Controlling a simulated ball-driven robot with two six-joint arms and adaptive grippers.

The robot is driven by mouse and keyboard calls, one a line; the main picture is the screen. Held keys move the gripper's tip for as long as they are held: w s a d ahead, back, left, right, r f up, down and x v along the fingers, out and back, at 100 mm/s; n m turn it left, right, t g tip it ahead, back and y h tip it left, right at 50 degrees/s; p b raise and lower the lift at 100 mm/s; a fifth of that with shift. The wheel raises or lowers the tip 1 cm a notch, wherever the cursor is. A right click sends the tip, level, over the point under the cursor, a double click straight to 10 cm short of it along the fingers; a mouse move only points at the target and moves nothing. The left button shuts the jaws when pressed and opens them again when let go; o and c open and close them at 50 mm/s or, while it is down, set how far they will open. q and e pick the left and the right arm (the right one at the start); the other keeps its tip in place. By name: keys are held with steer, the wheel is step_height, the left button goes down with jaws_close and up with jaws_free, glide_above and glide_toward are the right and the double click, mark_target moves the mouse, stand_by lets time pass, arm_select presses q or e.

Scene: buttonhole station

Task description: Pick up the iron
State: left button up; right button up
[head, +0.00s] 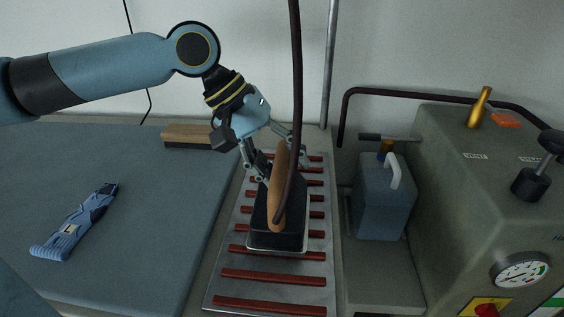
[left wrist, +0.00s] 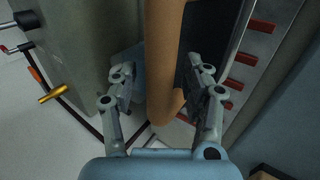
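The iron (head: 262,228) has a dark body and a tan handle (head: 277,200). It rests on a metal stand (head: 232,290) crossed by red strips. A dark hose hangs from above and passes in front of the handle. My left gripper (head: 274,162) is at the far end of the handle. In the left wrist view, the tan handle (left wrist: 163,50) lies between the fingers of my left gripper (left wrist: 163,78). Gaps show on both sides of it, so the gripper is open. My right gripper is not in view.
A wooden-backed brush (head: 190,134) lies behind. A blue canister (head: 382,205) and a grey machine with a gauge (head: 519,270) stand at right. The board between garment and stand is clear.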

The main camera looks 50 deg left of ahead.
arm_select(q)
jaws_close()
steer(key=shift+r, duration=0.1)
stand_by(0.6)
steer(key=shift+w, duration=0.1)
